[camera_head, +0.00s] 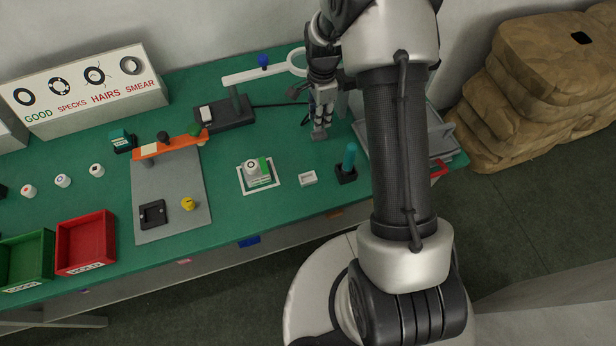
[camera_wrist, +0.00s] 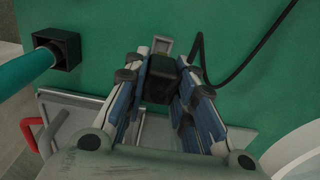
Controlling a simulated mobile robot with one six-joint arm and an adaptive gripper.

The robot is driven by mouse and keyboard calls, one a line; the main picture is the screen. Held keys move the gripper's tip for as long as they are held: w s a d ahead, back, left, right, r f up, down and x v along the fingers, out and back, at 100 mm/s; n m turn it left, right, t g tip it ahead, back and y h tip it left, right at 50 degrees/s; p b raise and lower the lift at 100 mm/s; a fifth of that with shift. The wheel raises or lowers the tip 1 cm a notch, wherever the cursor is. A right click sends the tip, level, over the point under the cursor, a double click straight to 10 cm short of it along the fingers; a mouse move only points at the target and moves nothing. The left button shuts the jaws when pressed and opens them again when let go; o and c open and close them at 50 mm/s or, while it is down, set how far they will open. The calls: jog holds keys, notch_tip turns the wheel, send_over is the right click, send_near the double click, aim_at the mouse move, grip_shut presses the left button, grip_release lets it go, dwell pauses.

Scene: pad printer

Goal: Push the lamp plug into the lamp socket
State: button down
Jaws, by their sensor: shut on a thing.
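My gripper (camera_head: 320,132) points down over the green bench, at the right of the lamp. In the wrist view its fingers (camera_wrist: 160,88) are shut on a black block, which looks like the lamp plug (camera_wrist: 160,80). A black cable (camera_wrist: 201,58) runs past the right finger and across the bench. The ring lamp (camera_head: 240,78) stands on a dark base (camera_head: 224,115), and its cable leads toward my gripper. A small grey piece (camera_wrist: 163,44) shows just beyond the plug; I cannot tell if it is the lamp socket. The plug's front end is hidden.
A teal cylinder in a black holder (camera_head: 346,174) stands close in front of my gripper. A grey tray (camera_head: 440,140) with a red handle lies to the right. A small white box (camera_head: 307,178) and a printed pad (camera_head: 258,175) are nearby.

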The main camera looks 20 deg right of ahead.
jog(key=s+a, duration=0.2)
jog(key=s, duration=0.2)
jog(key=s+a+f+b, duration=0.1)
jog(key=s+a, duration=0.2)
jog(key=s, duration=0.1)
jog(key=s+a, duration=0.3)
jog(key=s, duration=0.2)
jog(key=shift+f+b, duration=0.3)
jog(key=shift+b, duration=0.05)
jog(key=shift+f+b, duration=0.3)
jog(key=shift+f, duration=0.15)
jog(key=shift+f, duration=0.1)
jog(key=shift+f+b, duration=0.65)
jog(key=shift+f, duration=0.1)
jog(key=shift+f, duration=0.35)
dwell(0.4)
jog(key=c, duration=1.2)
grip_release()
jog(key=shift+c, duration=0.2)
